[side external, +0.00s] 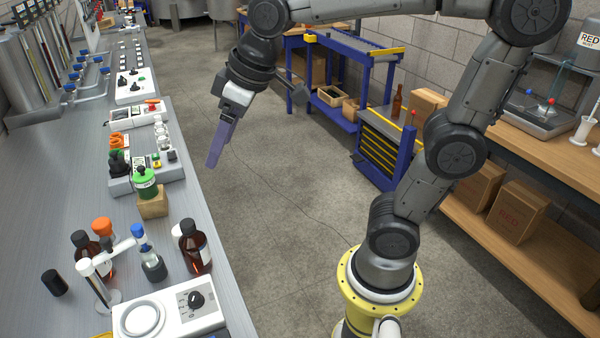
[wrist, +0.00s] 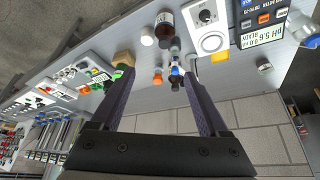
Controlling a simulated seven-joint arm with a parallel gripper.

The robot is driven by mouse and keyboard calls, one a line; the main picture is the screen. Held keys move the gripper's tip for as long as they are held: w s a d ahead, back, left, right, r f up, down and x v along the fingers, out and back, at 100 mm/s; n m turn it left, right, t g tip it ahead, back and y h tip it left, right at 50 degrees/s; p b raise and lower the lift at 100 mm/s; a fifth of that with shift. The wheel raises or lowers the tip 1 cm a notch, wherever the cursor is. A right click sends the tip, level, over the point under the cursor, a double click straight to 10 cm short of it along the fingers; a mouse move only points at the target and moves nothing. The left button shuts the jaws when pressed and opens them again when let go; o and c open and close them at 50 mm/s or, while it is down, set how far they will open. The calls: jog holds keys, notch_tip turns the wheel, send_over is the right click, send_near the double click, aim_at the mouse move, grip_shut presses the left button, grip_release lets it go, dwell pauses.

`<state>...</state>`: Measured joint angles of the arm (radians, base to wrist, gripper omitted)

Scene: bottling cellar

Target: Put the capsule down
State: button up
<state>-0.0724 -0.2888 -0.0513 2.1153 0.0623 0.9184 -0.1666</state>
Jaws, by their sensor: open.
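My gripper (side external: 213,162) hangs in the air over the floor, just right of the steel bench (side external: 80,165), with its purple fingers pointing down. In the wrist view my gripper (wrist: 158,72) has its two fingers wide apart and nothing between them. I cannot tell for sure which thing is the capsule. A black cylinder (side external: 55,283) lies on the bench at the lower left.
Brown bottles (side external: 194,248), a white-armed probe stand (side external: 96,280) and a white instrument with a round plate (side external: 170,317) crowd the near bench. Trays of small parts (side external: 145,180) stand farther back. The floor (side external: 270,220) between bench and my base is clear.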

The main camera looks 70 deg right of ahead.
jog(key=s+d+f+m, duration=0.1)
jog(key=s+f, duration=0.2)
jog(key=s, duration=0.3)
jog(key=s+d+f+m+h, duration=0.1)
jog(key=s+d+f, duration=0.1)
jog(key=s, duration=0.5)
jog(key=shift+s+f, duration=0.15)
jog(key=shift+f, duration=0.35)
jog(key=shift+d, duration=0.1)
